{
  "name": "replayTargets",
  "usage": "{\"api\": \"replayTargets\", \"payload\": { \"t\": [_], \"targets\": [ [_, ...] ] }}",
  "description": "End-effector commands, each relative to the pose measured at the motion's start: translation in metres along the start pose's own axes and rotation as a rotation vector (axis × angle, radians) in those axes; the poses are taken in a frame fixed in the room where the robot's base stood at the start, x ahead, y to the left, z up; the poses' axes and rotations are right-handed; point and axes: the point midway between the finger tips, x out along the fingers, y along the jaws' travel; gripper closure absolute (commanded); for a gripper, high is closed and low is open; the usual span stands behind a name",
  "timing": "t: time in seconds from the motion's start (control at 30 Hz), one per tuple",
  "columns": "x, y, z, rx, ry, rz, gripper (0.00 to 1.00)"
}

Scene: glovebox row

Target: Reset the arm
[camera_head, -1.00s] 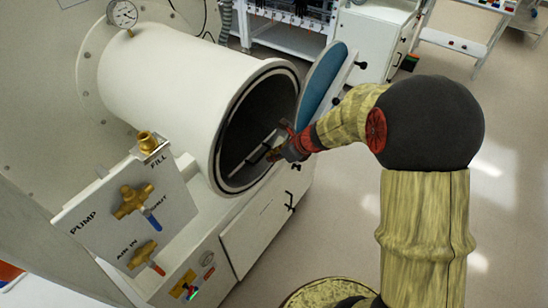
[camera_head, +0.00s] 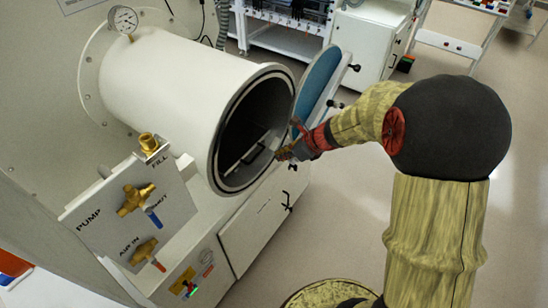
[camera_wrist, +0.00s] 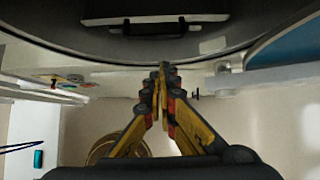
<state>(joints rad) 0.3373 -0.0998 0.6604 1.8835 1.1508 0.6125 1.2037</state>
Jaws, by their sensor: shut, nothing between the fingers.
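My gripper (camera_head: 283,154) is at the open mouth of the white cylindrical chamber (camera_head: 175,85), just outside its rim near the right side. In the wrist view my gripper (camera_wrist: 160,75) has its fingers together with nothing between them. The round chamber door (camera_head: 318,85), blue inside, stands swung open to the right, close behind my gripper. Inside the dark chamber lies a tray with a dark handle (camera_wrist: 150,28); in the head view only part of it shows.
A valve panel (camera_head: 130,210) with brass valves marked PUMP, FILL and AIR IN stands at the left front. A white cabinet (camera_head: 262,215) is below the chamber. Open floor (camera_head: 345,210) lies right of the cabinet. A white bench unit (camera_head: 368,40) stands behind.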

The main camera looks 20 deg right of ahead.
Motion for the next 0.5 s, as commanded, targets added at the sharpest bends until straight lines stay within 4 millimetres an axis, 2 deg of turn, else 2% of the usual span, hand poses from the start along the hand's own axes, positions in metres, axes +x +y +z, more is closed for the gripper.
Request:
{"api": "replayTargets", "payload": {
  "t": [0.03,0.2,0.5],
  "targets": [
    [-0.013,-0.001,0.001,0.001,-0.001,-0.004,1.0],
    [-0.039,-0.001,0.0,0.001,0.0,-0.003,1.0],
    [-0.053,0.0,-0.001,0.0,0.001,0.0,1.0]
  ]
}}
